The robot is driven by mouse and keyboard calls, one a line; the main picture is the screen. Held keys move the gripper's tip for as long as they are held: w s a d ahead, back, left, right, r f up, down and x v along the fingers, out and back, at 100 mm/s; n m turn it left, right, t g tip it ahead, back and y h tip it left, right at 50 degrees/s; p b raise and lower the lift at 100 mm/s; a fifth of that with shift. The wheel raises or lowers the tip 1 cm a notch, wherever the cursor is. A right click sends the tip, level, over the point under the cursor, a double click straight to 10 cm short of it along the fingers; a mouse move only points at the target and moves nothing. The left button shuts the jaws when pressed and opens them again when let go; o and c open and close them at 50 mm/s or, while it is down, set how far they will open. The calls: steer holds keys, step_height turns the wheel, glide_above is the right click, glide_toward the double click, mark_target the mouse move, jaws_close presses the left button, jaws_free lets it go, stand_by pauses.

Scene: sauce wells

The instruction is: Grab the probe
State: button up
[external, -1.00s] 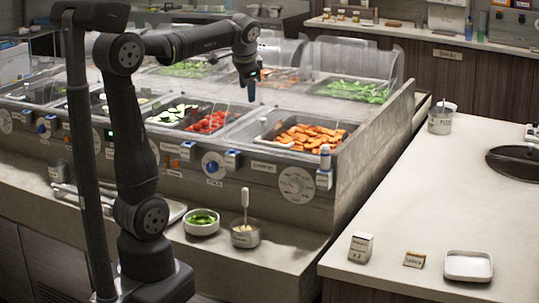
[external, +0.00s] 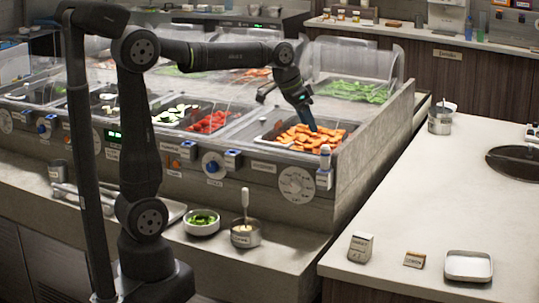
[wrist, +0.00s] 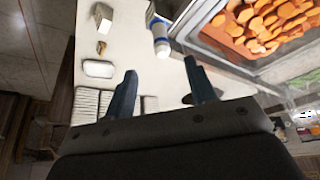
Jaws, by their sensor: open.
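The probe (external: 325,158), white with a blue band, stands upright in a holder at the right front corner of the food counter. In the wrist view the probe (wrist: 161,36) shows beyond the fingertips, roughly midway between them, beside the counter edge. My gripper (external: 308,120) is over the pan of orange slices, above and left of the probe in the external view. In the wrist view my gripper (wrist: 160,75) has its two dark blue fingers spread wide, with nothing between them. The probe's lower part is hidden in its holder.
The orange slices (external: 312,140) fill a pan beside the probe. A round dial (external: 297,184) is on the counter front. A pot with an upright handle (external: 245,233) and a bowl of greens (external: 202,221) stand on the lower ledge. The side table (external: 400,200) is mostly bare.

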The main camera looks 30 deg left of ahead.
glide_toward(329, 165)
steer(key=shift+w+a+f, duration=0.15)
steer(key=shift+w+f, duration=0.2)
steer(key=shift+f, duration=0.2)
steer(key=shift+w+a+f, duration=0.1)
steer(key=shift+w+f, duration=0.25)
steer(key=shift+f, duration=0.2)
steer(key=shift+d+x, duration=0.1)
steer(key=shift+x, duration=1.2)
steer(key=shift+d+x, duration=0.15)
steer(key=shift+x, duration=1.15)
steer(key=shift+w+r, duration=0.15)
steer(key=c, duration=1.1)
